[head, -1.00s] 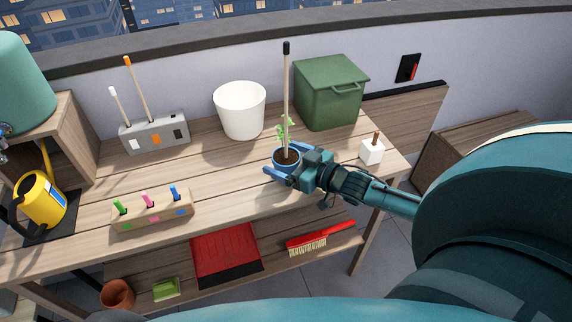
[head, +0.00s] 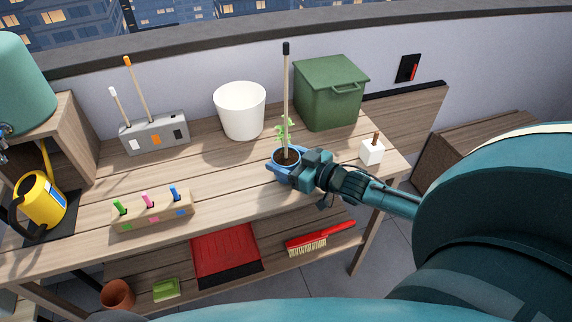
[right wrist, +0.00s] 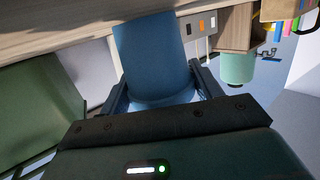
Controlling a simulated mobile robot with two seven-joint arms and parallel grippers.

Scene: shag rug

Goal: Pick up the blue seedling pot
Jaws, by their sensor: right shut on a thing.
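The blue seedling pot (head: 285,167) stands on the wooden bench, right of its middle. It holds dark soil, a small green seedling (head: 284,130) and a tall pale stake with a black top. My right gripper (head: 284,170) comes from the right and is shut on the pot, with a finger on either side. In the right wrist view the blue pot (right wrist: 150,55) fills the space between the two dark fingers. I cannot see a gap under the pot. My left gripper is not in view.
A white bucket (head: 240,111) and a green lidded bin (head: 330,93) stand behind the pot. A white block with a brown peg (head: 371,151) is to the right. A wooden holder with coloured markers (head: 151,212) sits front left. Bare planks lie left of the pot.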

